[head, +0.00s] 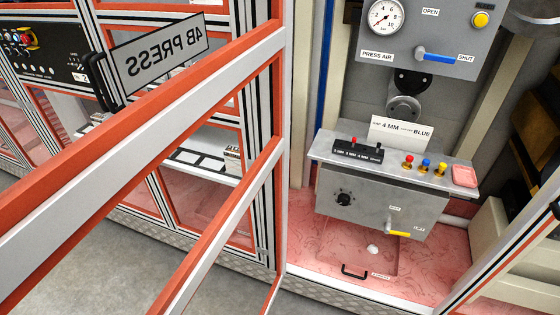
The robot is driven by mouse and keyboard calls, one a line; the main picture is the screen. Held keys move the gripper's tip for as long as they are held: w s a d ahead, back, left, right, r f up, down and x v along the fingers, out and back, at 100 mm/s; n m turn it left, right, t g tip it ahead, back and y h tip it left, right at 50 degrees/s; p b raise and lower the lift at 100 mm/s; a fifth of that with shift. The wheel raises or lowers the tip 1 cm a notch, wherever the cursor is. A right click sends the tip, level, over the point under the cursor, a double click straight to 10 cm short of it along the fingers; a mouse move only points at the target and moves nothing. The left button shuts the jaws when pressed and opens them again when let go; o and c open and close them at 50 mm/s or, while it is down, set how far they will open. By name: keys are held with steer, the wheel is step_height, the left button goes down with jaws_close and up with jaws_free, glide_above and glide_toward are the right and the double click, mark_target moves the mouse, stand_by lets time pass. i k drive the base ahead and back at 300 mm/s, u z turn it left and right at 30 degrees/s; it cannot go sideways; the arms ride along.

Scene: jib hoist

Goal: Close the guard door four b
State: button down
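The guard door four b (200,95) stands open, swung out toward me, and fills the left and middle of the head view. It has an orange and white frame. Its sign (155,55) reads "4B PRESS" in mirror writing, so I see it from behind. A black handle (98,82) shows beside the sign. The door's hinge side appears to be at the white and black upright (265,150); the doorway to its right is open. The door's near end runs out of the picture at the left. My gripper is not in view.
Inside the open bay are a pressure gauge (385,17), a blue lever (437,57), a shelf with coloured knobs (410,163) and a yellow lever (398,232). The bay floor (300,245) is reddish. Other guarded machines stand behind the door. Grey floor (215,275) shows clear below it.

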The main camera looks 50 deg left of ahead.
mark_target(44, 215)
steer(key=k, duration=2.95)
steer(key=u, duration=0.9)
steer(key=i, duration=1)
steer(key=u, duration=0.1)
